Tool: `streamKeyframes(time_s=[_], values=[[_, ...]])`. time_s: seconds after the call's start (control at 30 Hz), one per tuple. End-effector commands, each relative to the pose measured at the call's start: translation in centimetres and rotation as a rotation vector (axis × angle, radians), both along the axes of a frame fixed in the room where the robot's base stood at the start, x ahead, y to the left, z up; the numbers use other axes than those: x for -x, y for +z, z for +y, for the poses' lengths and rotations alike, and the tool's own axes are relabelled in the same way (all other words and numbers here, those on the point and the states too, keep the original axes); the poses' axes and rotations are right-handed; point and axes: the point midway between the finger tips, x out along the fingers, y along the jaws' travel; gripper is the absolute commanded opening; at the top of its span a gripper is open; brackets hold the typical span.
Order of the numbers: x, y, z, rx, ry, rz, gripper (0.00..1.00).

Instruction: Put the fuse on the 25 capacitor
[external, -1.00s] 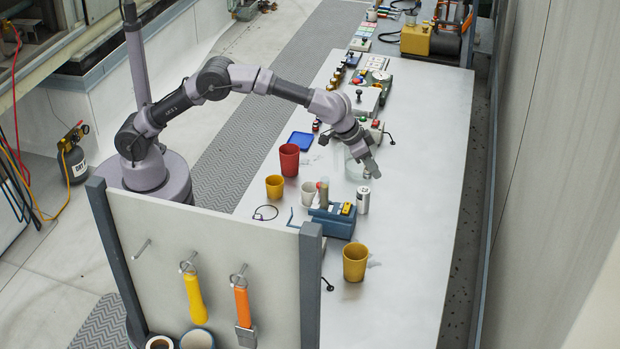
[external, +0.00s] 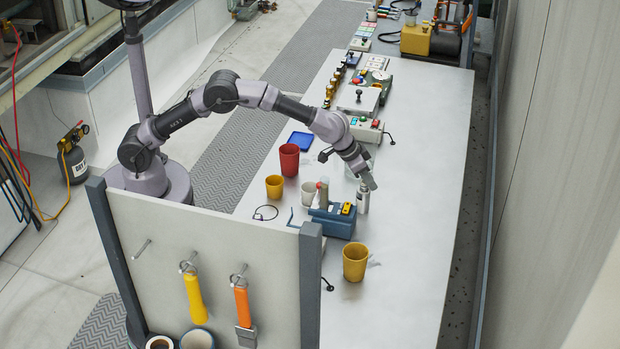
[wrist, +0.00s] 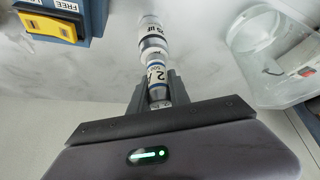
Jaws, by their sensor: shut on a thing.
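My gripper (wrist: 156,92) is shut on the fuse (wrist: 157,72), a small white and silver cylinder marked "2" in the wrist view. The capacitor (wrist: 152,28), a silver-white can marked "25 µF", lies in line just beyond the fuse in that view. In the external view the capacitor (external: 362,203) stands upright on the bench beside the blue box, with my gripper (external: 370,184) right above it. The fuse is too small to make out there. I cannot tell whether fuse and capacitor touch.
The blue box with a yellow part (external: 332,220) stands close left of the capacitor. A clear container (wrist: 275,60) is on the right in the wrist view. The bench's right side is clear.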

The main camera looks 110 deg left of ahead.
Motion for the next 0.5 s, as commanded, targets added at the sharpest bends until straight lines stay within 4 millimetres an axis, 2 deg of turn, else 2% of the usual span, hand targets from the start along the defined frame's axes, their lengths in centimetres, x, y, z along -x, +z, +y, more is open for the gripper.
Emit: streamKeyframes(time_s=[0.07, 0.1, 0.17, 0.5], values=[[0.01, -0.41, 0.00, 0.000, 0.000, 0.000, 0.00], [0.01, -0.31, 0.00, 0.001, 0.000, 0.001, 0.31], [0.01, -0.27, -0.01, 0.001, 0.000, 0.001, 0.42], [0.01, 0.16, -0.02, 0.000, 0.000, 0.000, 0.45]])
